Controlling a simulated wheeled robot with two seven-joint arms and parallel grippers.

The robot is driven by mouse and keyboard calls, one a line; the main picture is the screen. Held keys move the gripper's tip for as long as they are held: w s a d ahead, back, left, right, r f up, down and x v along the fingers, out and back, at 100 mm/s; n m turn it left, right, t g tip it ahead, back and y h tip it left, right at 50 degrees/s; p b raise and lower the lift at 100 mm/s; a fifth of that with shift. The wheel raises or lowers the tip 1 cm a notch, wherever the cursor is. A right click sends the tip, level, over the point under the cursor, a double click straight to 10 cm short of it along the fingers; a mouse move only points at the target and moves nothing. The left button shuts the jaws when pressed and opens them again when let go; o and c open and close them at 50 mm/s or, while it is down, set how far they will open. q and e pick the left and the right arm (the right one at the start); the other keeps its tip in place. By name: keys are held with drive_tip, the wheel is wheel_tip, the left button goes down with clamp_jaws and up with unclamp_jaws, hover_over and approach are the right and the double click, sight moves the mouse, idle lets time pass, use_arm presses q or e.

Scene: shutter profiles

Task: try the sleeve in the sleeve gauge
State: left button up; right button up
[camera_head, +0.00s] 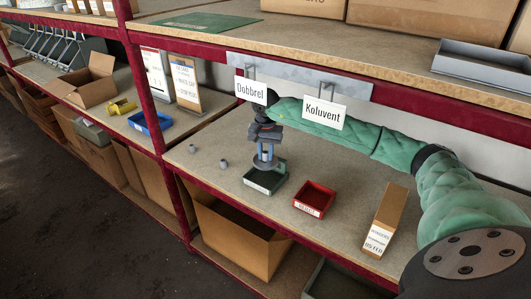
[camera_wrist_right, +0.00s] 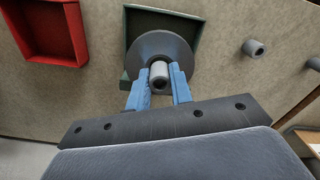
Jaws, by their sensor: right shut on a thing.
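My right gripper (camera_head: 266,155) points down over the shelf. In the wrist view its blue fingers (camera_wrist_right: 159,88) are shut on a small grey sleeve (camera_wrist_right: 159,73). A round grey disc (camera_wrist_right: 150,45), probably the sleeve gauge, lies directly behind the sleeve; in the head view this disc (camera_head: 265,164) shows just below the fingers. The sleeve overlaps the disc's middle, and I cannot tell whether it is seated in it. The disc is over or in a dark green tray (camera_head: 258,186). Two loose grey sleeves (camera_head: 192,149) (camera_head: 222,163) stand on the shelf to the left. My left gripper is not in view.
A red tray (camera_head: 322,187) is right of the green one. A narrow cardboard box (camera_head: 390,208) stands further right. Signs "Dobbrel" (camera_head: 250,91) and "Koluvent" (camera_head: 324,113) hang above. A red post (camera_head: 140,85) borders the bay's left. The shelf around the loose sleeves is clear.

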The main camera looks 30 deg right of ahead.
use_arm(q)
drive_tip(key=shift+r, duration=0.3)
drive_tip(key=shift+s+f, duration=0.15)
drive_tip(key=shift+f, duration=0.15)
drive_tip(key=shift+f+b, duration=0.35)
drive_tip(key=shift+b, duration=0.15)
use_arm(e)
drive_tip(key=shift+f, duration=0.3)
idle(1.0)
drive_tip(key=o, duration=1)
drive_tip(key=shift+s, duration=0.1)
